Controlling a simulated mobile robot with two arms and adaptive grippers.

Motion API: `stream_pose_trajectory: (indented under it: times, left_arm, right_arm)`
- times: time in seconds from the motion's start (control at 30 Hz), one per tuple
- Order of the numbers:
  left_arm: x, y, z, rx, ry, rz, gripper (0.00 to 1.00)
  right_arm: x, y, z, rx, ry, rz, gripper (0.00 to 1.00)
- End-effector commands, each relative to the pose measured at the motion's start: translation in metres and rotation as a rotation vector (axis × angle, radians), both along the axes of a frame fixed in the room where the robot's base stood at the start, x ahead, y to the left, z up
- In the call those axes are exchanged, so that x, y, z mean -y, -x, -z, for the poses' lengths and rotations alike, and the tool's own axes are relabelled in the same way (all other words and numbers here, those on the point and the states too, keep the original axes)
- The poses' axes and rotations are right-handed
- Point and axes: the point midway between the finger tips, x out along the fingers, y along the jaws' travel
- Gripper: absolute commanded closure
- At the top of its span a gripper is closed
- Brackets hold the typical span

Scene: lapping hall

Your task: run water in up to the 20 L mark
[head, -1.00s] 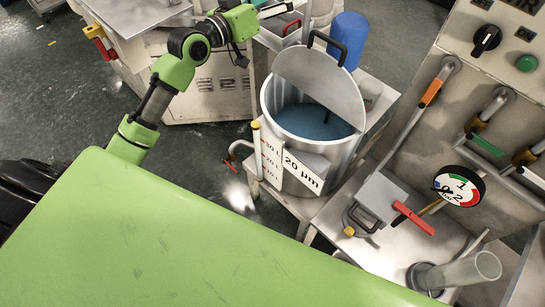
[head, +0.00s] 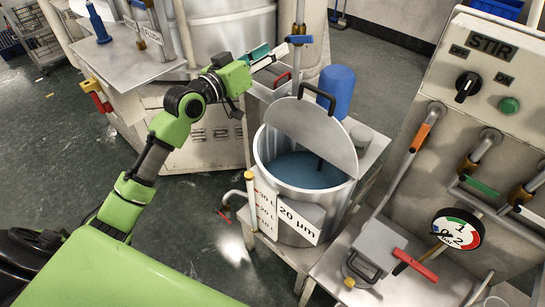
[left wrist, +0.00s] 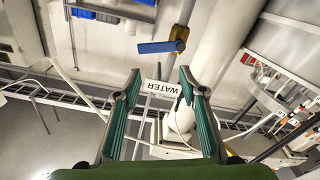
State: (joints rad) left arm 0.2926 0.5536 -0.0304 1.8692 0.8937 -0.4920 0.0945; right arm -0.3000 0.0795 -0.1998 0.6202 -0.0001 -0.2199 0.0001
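The open tank (head: 262,150) holds bluish liquid (head: 305,170) under a half-raised lid (head: 318,135). A "20 µm" label (head: 299,219) is on its front. A scale strip (head: 264,207) with 30 L and 20 L marks stands at its left; I cannot read a level there. A blue lever (head: 299,39) sits on a vertical pipe behind the tank. In the left wrist view the blue lever (left wrist: 160,47) and a WATER sign (left wrist: 162,88) show. My left gripper (head: 284,53) is open and empty, just short of the lever in the head view. My right gripper is out of view.
A panel at right has a STIR knob (head: 467,86), a green button (head: 509,105), several coloured levers and a gauge (head: 457,230). A blue cylinder (head: 337,91) stands behind the tank. A red lever (head: 415,265) lies over the front bench.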

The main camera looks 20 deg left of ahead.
Motion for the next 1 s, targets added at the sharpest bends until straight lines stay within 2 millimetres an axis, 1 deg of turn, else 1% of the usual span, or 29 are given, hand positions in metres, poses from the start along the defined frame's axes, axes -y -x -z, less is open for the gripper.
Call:
stream_pose_trajectory:
  times: [0.03, 0.07, 0.1, 0.13, 0.2, 0.3, 0.43, 0.57, 0.67, 0.9, 0.97, 1.0]
  left_arm:
    - [0.003, -0.001, 0.010, 0.036, 0.017, -0.010, 0.79]
    - [0.003, -0.002, 0.009, 0.060, 0.026, -0.018, 0.86]
    - [0.004, -0.002, 0.007, 0.095, 0.039, -0.031, 0.97]
    - [0.004, -0.002, 0.005, 0.120, 0.049, -0.039, 1.00]
    - [0.004, -0.001, -0.001, 0.173, 0.068, -0.059, 1.00]
    - [0.004, 0.001, -0.011, 0.229, 0.088, -0.079, 1.00]
    - [0.004, 0.000, -0.021, 0.259, 0.099, -0.089, 1.00]
    - [0.007, -0.014, -0.029, 0.259, 0.099, -0.089, 1.00]
    - [0.011, -0.031, -0.036, 0.258, 0.100, -0.089, 1.00]
    - [0.023, -0.079, -0.052, 0.258, 0.098, -0.089, 1.00]
    - [0.025, -0.089, -0.054, 0.256, 0.097, -0.089, 1.00]
    - [0.027, -0.093, -0.052, 0.254, 0.097, -0.090, 1.00]
  right_arm:
    - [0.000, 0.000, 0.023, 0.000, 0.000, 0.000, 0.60]
    - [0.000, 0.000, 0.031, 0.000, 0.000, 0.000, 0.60]
    - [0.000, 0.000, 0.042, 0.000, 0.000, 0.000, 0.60]
    - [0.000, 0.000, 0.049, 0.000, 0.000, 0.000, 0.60]
    - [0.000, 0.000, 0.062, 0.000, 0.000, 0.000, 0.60]
    - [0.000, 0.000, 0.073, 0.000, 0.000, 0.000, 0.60]
    - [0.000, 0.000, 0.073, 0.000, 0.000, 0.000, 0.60]
    - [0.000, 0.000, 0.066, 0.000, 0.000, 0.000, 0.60]
    - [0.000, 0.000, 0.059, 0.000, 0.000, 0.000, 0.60]
    - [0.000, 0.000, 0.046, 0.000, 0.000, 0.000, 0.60]
    - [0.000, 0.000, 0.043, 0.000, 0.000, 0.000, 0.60]
    - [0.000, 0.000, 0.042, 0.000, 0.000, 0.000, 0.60]
